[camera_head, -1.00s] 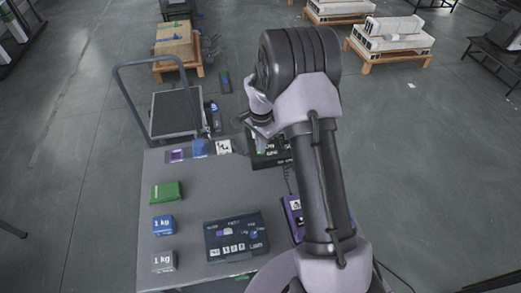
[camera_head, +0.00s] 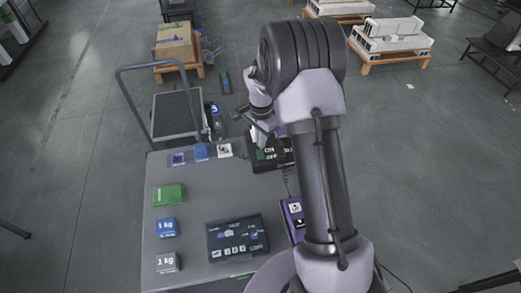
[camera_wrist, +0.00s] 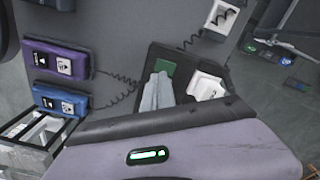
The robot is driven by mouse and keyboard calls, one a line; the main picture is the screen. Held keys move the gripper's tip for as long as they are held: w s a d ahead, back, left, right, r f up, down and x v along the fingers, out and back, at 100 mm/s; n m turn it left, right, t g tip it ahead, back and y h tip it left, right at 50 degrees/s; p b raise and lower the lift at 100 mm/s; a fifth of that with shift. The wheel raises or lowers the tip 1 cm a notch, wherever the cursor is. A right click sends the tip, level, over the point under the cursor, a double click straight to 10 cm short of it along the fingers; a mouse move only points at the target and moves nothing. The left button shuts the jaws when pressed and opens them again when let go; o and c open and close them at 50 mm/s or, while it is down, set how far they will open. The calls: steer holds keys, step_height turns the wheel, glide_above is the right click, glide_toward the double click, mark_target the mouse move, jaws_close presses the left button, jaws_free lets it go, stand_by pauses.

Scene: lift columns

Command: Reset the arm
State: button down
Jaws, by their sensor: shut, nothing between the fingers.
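My gripper (camera_head: 262,139) is shut and empty. It hangs at the far right part of the grey table (camera_head: 190,225), over a black switch box (camera_head: 283,158) with ON and OFF lettering. In the wrist view my gripper's pale fingers (camera_wrist: 157,92) are together in front of the black box (camera_wrist: 181,70), close to its green button (camera_wrist: 165,67) and white rocker piece (camera_wrist: 206,85). I cannot tell whether they touch the box. My arm covers the table's right side in the head view.
A purple device (camera_head: 294,218) lies beside my arm; a blue one (camera_wrist: 60,100) shows in the wrist view. A cart (camera_head: 178,115) stands behind.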

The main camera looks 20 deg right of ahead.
steer(key=shift+r, duration=0.7)
steer(key=s+a+r+n+t+b, duration=0.2)
steer(key=s+a+r+b, duration=0.15)
steer(key=r, duration=0.65)
steer(key=s+a+r+n+t+y+b, duration=0.1)
steer(key=s+a+r+n+b, duration=0.1)
steer(key=s+a+r, duration=0.35)
steer(key=s+a+r+n+t+b, duration=0.1)
steer(key=s+a+r+n, duration=0.15)
steer(key=s, duration=0.55)
steer(key=s+a+f+n+t+y+b, duration=0.1)
steer(key=s+a+n+b, duration=0.1)
steer(key=s, duration=0.8)
steer(key=shift+s+a+f+n+t, duration=0.15)
steer(key=shift+a+n+t, duration=0.25)
steer(key=shift+a+n, duration=0.2)
